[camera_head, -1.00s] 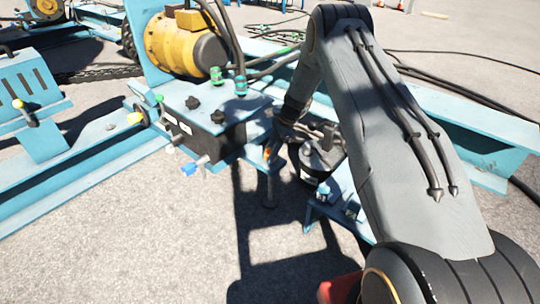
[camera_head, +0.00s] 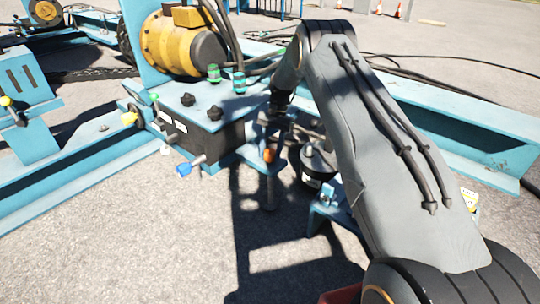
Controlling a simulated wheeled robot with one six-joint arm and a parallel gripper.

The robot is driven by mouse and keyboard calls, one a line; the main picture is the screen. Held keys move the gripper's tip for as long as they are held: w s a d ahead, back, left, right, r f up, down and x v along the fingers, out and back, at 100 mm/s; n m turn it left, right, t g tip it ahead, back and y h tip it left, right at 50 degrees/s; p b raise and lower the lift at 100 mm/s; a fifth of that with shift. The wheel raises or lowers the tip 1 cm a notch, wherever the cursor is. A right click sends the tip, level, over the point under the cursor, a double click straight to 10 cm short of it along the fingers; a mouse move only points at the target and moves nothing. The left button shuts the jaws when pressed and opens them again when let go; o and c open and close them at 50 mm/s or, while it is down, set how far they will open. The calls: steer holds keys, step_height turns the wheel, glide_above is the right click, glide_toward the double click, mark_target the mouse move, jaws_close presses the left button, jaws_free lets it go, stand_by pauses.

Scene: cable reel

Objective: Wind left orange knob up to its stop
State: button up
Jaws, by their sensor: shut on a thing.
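The orange knob (camera_head: 270,155) shows as a small orange patch at the right end of the blue machine's control block, above a blue post. My gripper (camera_head: 271,141) reaches down to it from above, at the end of my grey arm. The gripper is small, dark and in shadow, and it appears shut on the knob. The fingertips are hard to make out, and part of the knob is hidden. I cannot read how far the knob is turned. No second orange knob can be made out.
The control block (camera_head: 223,135) has black knobs on top and a blue-tipped lever (camera_head: 184,170) in front. Hoses and a yellow motor (camera_head: 172,43) stand behind. A dark round part (camera_head: 318,163) and blue bracket lie close right of the gripper. Open pavement lies in front.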

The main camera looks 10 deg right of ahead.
steer(key=n+h+b, duration=0.1)
steer(key=n, duration=0.2)
steer(key=shift+n+g, duration=0.3)
steer(key=shift+n+h+b, duration=0.4)
steer(key=shift+n+h, duration=0.3)
steer(key=shift+n, duration=0.8)
steer(key=o, duration=1)
